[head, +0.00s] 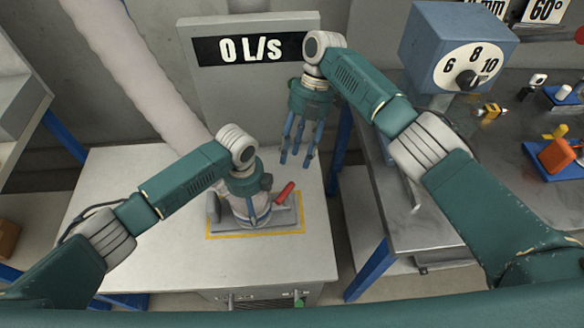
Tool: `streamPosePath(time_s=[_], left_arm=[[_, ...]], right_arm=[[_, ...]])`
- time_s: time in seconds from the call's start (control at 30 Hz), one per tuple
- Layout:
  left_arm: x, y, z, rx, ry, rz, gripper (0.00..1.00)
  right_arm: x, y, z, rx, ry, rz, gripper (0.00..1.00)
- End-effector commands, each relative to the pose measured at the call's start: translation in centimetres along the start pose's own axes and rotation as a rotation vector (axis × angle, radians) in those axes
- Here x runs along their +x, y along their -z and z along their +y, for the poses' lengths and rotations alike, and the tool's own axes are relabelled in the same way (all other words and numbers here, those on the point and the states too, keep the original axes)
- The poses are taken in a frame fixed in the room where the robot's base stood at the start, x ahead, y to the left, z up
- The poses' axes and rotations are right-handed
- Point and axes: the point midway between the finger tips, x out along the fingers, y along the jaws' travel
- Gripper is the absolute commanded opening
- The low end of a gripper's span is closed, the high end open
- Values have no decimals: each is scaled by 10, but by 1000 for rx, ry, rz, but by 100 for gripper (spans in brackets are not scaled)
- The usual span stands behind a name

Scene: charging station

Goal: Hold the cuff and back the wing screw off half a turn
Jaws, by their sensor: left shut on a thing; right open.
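My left gripper (247,206) points down over the white bench and is shut on a pale round piece with a blue band, apparently the cuff (252,222). My fingers and arm hide much of it. A red tab or lever (285,191) sticks up to the right of it; I cannot tell if it is the wing screw. No other wing screw can be made out. My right gripper (297,158) is open and empty, fingers down, above and to the right of the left gripper.
The grey fixture (286,218) sits inside a yellow outline on the white bench (140,200). A thick pale hose (140,65) comes down behind my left arm. A sign (250,48) reads 0 L/s. A dial box (460,50) stands on the metal table (440,185) at right.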

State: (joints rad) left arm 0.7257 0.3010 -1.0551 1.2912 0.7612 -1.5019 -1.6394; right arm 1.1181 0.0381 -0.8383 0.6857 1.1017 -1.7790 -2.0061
Motion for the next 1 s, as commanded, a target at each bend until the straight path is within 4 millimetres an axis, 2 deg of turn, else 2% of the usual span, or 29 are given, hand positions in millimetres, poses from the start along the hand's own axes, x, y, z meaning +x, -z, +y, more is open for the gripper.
streamPosePath(time_s=[0.1,0.2,0.63,0.67,0.73,1.0], left_arm=[[0,0,0,0,0,0,46],[0,0,0,0,0,0,46],[0,0,0,0,0,0,46],[0,0,0,0,0,0,86],[0,0,0,0,0,-1,100],[0,0,0,0,0,-1,100]], right_arm=[[-17,0,0,0,-1,0,42],[-24,0,0,0,0,1,42],[-26,0,0,-1,1,1,42],[-26,0,0,-1,1,1,42],[-26,0,0,-1,1,1,42],[-26,0,0,-1,0,1,42]])
